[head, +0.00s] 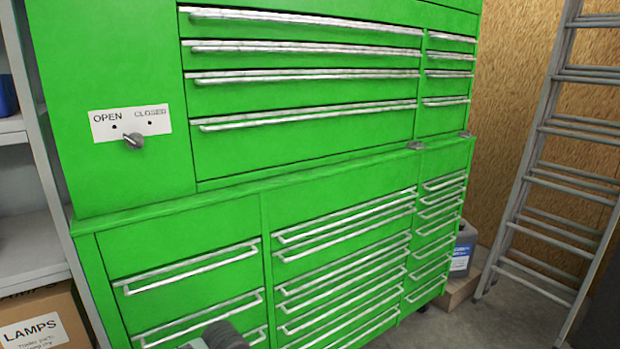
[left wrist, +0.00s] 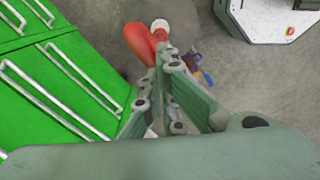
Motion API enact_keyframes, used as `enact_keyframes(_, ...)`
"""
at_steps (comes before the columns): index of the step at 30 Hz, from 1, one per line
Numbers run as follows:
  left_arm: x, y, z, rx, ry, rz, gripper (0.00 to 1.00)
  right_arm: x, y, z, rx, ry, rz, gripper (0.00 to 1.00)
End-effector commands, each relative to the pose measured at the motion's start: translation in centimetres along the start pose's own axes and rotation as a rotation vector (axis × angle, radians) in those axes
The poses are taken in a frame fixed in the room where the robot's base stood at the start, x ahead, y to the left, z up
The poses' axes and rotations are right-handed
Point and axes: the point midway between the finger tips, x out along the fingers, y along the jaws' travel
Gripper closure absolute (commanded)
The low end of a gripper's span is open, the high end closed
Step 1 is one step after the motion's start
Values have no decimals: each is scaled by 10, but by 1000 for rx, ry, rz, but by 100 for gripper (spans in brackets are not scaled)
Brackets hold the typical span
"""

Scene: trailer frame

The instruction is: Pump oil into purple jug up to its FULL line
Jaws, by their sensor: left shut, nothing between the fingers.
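In the left wrist view my left gripper (left wrist: 168,58) points down over the concrete floor, its fingers together and holding nothing. A small purple shape (left wrist: 194,59) shows just beyond the fingers, with blue and orange bits beside it. It is partly hidden, and I cannot tell whether it is the purple jug. A red object with a white round end (left wrist: 140,40) lies behind the fingertips, partly covered by them. No pump, oil stream or FULL line can be made out. My right gripper is in neither view.
A green drawer cabinet (head: 100,195) fills the head view, with an OPEN/CLOSED knob (head: 133,141). A dark container (head: 463,250) stands on a wooden block near a ladder (head: 550,150). A LAMPS box (head: 45,320) sits lower left. A white-topped unit (left wrist: 260,20) stands upper right.

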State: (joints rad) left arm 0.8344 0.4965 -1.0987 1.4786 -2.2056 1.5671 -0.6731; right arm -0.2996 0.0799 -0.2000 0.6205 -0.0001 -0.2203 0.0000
Motion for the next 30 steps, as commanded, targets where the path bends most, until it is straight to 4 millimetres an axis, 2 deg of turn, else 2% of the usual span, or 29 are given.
enact_keyframes(1, 7, -1, 0, 0, 1, -2, 100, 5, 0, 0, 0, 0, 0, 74)
enact_keyframes(30, 56, -2, -1, 0, 2, -5, 100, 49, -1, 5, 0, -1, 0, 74)
